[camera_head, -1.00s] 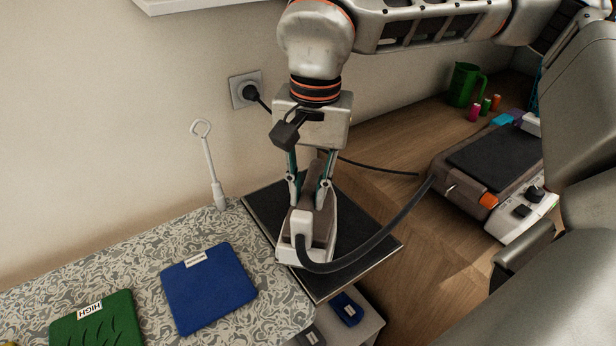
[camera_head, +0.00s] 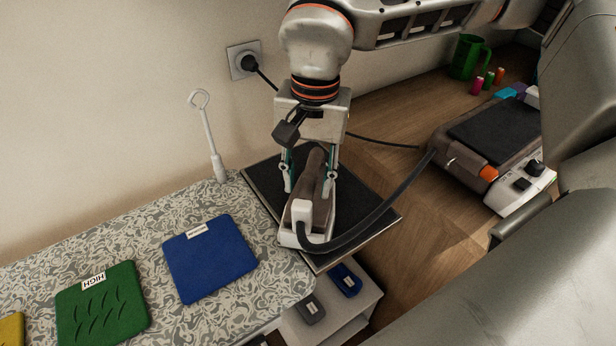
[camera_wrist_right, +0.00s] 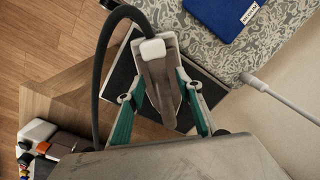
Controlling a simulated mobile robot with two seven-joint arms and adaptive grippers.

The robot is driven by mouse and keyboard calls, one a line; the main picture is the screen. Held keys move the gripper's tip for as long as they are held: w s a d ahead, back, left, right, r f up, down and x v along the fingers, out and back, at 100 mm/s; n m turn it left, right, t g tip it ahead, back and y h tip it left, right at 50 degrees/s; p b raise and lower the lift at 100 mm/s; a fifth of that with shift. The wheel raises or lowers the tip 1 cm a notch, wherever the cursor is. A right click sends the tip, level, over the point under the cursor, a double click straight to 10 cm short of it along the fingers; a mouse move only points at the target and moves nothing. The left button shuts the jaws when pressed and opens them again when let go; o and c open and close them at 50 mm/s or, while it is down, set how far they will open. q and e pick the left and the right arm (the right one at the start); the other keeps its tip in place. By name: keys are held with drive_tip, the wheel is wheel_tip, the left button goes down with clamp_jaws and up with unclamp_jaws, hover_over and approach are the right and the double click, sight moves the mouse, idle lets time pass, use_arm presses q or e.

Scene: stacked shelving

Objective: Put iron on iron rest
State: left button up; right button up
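The iron (camera_head: 300,215), white with a brown-grey handle and a dark hose, sits on the black iron rest (camera_head: 368,205) at the end of the patterned ironing board. My right gripper (camera_head: 309,180) is above it, pointing down, with its fingers spread on both sides of the handle. In the right wrist view the iron (camera_wrist_right: 158,72) lies between the two green-and-grey fingers of the gripper (camera_wrist_right: 160,104), with gaps on both sides. The iron's underside is hidden. My left gripper is out of view.
A blue pad (camera_head: 210,260) and a green pad (camera_head: 102,305) lie on the ironing board (camera_head: 145,235). A white stick with a loop (camera_head: 210,140) stands at its back edge. A steam station (camera_head: 490,150) and green mug (camera_head: 469,58) are at right. The hose (camera_head: 375,215) crosses the rest.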

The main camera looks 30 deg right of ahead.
wheel_tip(320, 180, up, 12)
drive_tip(key=shift+s+d, duration=0.15)
drive_tip(key=shift+d, duration=0.1)
idle(0.4)
idle(0.5)
